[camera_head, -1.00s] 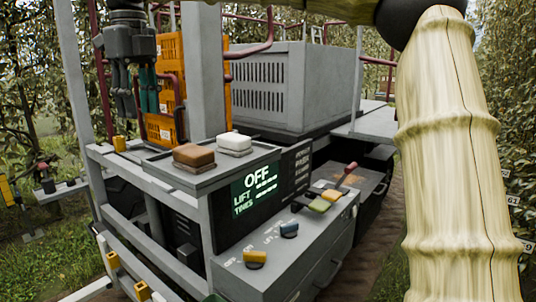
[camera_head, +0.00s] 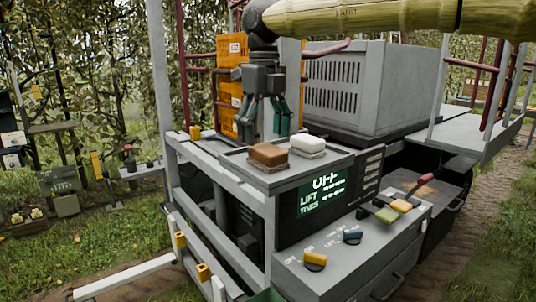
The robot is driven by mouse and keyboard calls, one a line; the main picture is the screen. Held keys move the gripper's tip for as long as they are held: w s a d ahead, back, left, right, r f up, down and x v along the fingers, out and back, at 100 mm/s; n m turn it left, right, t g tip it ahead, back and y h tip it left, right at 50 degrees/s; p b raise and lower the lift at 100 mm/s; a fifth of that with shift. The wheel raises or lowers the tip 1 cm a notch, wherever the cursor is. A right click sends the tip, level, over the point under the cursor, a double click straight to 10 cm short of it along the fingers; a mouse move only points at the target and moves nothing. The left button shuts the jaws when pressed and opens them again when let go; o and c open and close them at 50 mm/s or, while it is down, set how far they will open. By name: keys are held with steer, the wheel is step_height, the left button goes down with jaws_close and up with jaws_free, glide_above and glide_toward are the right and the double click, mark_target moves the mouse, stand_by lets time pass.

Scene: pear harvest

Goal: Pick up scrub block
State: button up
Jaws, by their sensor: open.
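Two blocks lie side by side on the flat grey top of the machine's control box (camera_head: 235,160). One is a brown block (camera_head: 268,154); the other is a white block (camera_head: 307,143), just behind and to its right. Which of them is the scrub block I cannot tell for certain. My gripper (camera_head: 263,132) is open and empty, with its fingers pointing down. It appears just above and behind the brown block in the picture, apart from it; the exact depth gap is unclear.
Orange crates (camera_head: 229,90) and a grey slatted housing (camera_head: 345,85) stand behind the blocks. A lit display (camera_head: 322,197) and a lower panel with coloured knobs and levers (camera_head: 350,245) are in front. Grey posts and red rails rise nearby. Grass lies at the left.

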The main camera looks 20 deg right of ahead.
mark_target(266, 146)
steer(key=f, duration=0.2)
steer(key=f+p, duration=0.1)
steer(key=shift+w+d+f, duration=0.1)
steer(key=shift+d+f, duration=0.05)
steer(key=shift+d, duration=0.1)
steer(key=shift+f, duration=0.4)
steer(key=c, duration=1.1)
